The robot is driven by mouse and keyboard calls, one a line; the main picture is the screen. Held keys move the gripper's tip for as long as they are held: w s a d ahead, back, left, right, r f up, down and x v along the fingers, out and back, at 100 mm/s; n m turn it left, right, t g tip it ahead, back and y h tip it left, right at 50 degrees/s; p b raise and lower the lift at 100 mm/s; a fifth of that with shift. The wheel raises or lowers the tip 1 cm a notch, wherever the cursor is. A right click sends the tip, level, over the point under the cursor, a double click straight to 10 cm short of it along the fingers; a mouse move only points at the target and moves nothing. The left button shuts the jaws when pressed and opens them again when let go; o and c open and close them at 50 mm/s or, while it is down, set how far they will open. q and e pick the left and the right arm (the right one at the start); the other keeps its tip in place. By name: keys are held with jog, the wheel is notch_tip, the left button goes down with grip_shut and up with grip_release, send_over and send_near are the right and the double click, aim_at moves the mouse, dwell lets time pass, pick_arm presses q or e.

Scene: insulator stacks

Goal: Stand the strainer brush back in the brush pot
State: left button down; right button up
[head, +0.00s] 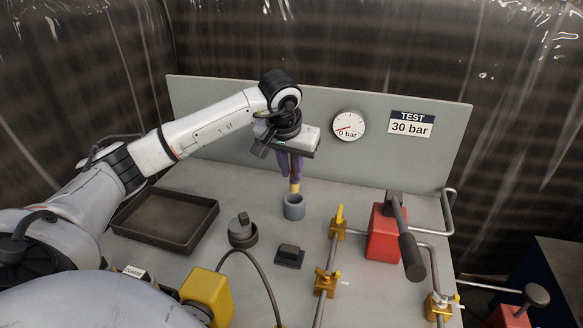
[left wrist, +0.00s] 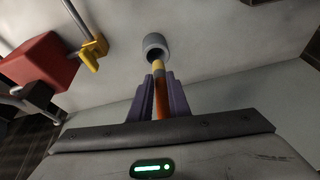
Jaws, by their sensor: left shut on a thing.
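The strainer brush (head: 295,186) hangs roughly upright below my left gripper (head: 291,165), which is shut on its brown-orange handle. A yellow part shows at its lower end. In the left wrist view the brush (left wrist: 160,95) runs out between the purple fingers (left wrist: 160,100). The brush pot, a small grey cylinder (head: 293,209), stands on the bench right under the brush. Its open mouth also shows in the left wrist view (left wrist: 155,42). The brush's lower end is at or just above the pot's rim; I cannot tell whether it is inside. My right gripper is out of view.
A dark empty tray (head: 165,222) lies left of the pot. A dark round part (head: 242,232) and a small dark block (head: 289,256) sit in front. Pipes with yellow valves (head: 338,222) and a red pump (head: 382,235) stand to the right. A grey panel (head: 225,110) rises behind.

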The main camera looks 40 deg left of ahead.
pick_arm(q)
jog(key=shift+f+b, duration=1.25)
jog(key=shift+f, duration=0.95)
jog(key=shift+f+b, duration=0.35)
jog(key=shift+f, duration=0.4)
jog(key=c, duration=1.6)
grip_release()
jog(key=shift+r, duration=0.1)
send_near(293, 189)
jog(key=s+r, duration=0.1)
jog(key=r, duration=0.1)
jog(key=shift+d+f, duration=0.2)
jog(key=shift+d, duration=0.1)
